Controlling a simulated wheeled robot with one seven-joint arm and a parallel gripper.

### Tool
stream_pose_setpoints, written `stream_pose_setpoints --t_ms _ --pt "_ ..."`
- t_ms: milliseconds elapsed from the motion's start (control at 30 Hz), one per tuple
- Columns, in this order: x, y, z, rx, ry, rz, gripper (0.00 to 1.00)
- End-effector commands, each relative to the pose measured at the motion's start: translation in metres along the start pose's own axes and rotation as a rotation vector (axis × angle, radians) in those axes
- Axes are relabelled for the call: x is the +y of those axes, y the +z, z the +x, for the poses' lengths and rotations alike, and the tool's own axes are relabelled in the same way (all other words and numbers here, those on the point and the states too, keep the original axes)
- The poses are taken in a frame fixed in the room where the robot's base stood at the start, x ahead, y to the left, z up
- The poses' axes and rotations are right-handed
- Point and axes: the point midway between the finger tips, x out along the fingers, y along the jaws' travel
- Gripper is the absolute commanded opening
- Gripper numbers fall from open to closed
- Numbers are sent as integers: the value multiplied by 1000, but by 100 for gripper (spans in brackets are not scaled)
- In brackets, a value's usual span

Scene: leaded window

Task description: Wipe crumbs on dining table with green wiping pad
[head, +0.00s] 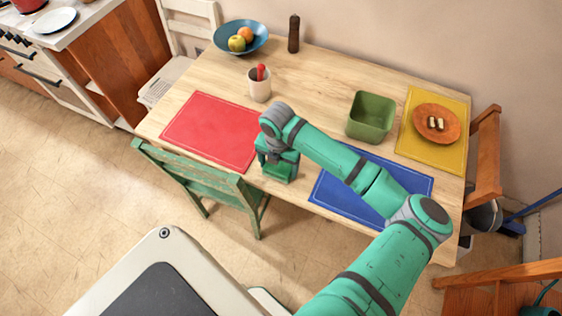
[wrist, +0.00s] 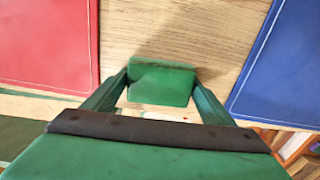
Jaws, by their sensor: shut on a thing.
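My gripper (head: 278,162) is shut on the green wiping pad (wrist: 160,82), its two fingers on the pad's left and right sides. The pad is at the near edge of the wooden dining table (wrist: 190,28), between the red placemat and the blue placemat. It is over bare wood, but I cannot tell whether it touches the tabletop. In the head view my arm and gripper hide part of this area. I cannot make out any crumbs in either view.
The red placemat (head: 212,130) lies left, the blue placemat (head: 340,190) right. A cup with a red item (head: 260,88), fruit bowl (head: 240,36), pepper mill (head: 293,34), green bin (head: 371,117) and plate (head: 437,123) stand on the table. A green chair (head: 205,178) is at the front.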

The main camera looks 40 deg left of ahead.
Motion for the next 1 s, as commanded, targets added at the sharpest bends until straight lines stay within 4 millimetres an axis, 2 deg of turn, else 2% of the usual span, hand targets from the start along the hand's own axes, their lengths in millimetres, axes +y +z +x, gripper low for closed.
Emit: stream_pose_setpoints --t_ms 67,200,700,1000 --pt "0 -3 0 0 0 -3 49" --pt "1 -2 -22 -2 0 -6 49" --pt "5 -3 -67 -2 1 -13 49" --pt "4 -3 -81 0 0 -12 49"
